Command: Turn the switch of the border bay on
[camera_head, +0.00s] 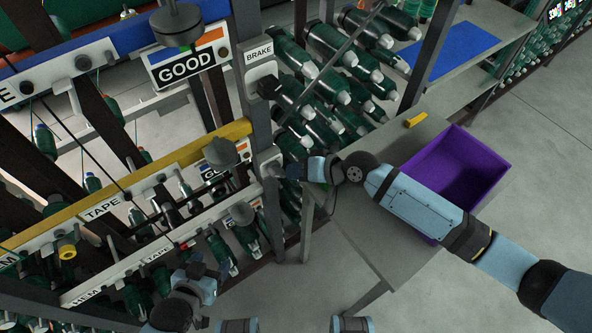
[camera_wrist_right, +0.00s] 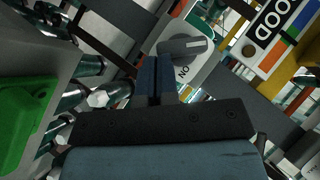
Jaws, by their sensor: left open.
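A grey rotary switch knob (camera_wrist_right: 185,46) sits on a pale plate in the right wrist view, with an "ON" mark below it. In the head view a pale switch plate (camera_head: 266,158) on the post is partly covered by my right gripper (camera_head: 290,171). In the right wrist view that gripper (camera_wrist_right: 160,78) has its fingers together, with the knob just beyond their tips; contact cannot be told. Above is another switch (camera_head: 267,87) under a "BRAKE" label. No label reading "border" is legible. My left gripper (camera_head: 207,272) is open at the lower left, below the rails.
Racks of green bobbins (camera_head: 330,90) stand behind the post. A grey table with a purple crate (camera_head: 490,137) and a yellow piece (camera_head: 415,119) lies right, under my right arm. Rails with "TAPE" and "GOOD" signs (camera_head: 187,67) fill the left. A green part (camera_wrist_right: 25,125) is near my right wrist.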

